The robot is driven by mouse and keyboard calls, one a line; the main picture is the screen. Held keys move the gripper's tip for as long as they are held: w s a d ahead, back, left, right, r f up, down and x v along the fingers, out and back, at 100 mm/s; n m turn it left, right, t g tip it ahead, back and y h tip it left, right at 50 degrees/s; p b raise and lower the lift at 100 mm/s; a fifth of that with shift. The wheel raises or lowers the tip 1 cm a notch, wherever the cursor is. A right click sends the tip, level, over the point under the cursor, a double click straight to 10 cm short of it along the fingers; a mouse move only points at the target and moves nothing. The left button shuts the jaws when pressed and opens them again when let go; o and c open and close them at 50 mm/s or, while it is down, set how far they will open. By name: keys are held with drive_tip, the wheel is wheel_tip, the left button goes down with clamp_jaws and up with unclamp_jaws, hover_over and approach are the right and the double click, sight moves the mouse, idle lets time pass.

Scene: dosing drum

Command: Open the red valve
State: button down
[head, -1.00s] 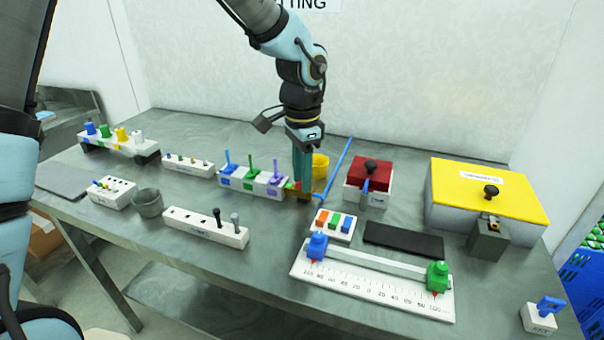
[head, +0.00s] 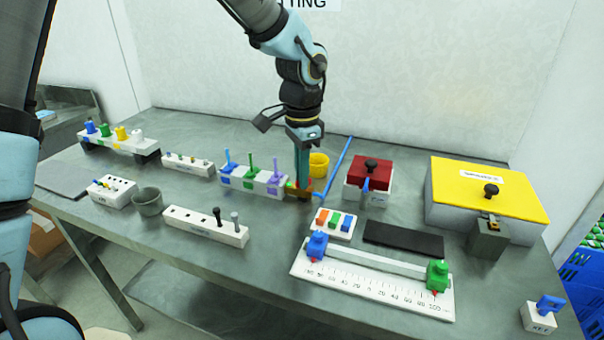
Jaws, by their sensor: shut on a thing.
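A white valve block (head: 240,184) stands at the middle back of the table, with upright blue, green and purple levers on it. My gripper (head: 303,186) points down at the right end of this block. It is shut on the red valve (head: 310,185), of which only a small red part shows beside the fingers. A brass-coloured piece (head: 294,190) shows just left of the fingertips. The fingers hide most of the valve, so its exact angle cannot be told.
A yellow cup (head: 319,165) stands right behind my gripper, and a blue rod (head: 338,170) slants up beside it. A red-lidded box (head: 369,172) is to the right. A tray with orange, green and blue blocks (head: 334,224) and a ruler fixture (head: 372,285) lie in front.

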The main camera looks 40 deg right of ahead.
drive_tip(key=shift+r+m+p, duration=0.1)
drive_tip(key=shift+m+p, duration=0.2)
drive_tip(key=m+p, duration=0.3)
drive_tip(key=m, duration=0.1)
drive_tip(key=shift+r, duration=0.1)
drive_tip(key=shift+w+d+m+p, duration=0.1)
drive_tip(key=shift+m+p, duration=1.3)
drive_tip(key=shift+m, duration=0.7)
drive_tip(key=shift+f, duration=0.2)
drive_tip(key=c, duration=1)
unclamp_jaws()
wheel_tip(320, 180, up, 11)
drive_tip(key=b, duration=0.1)
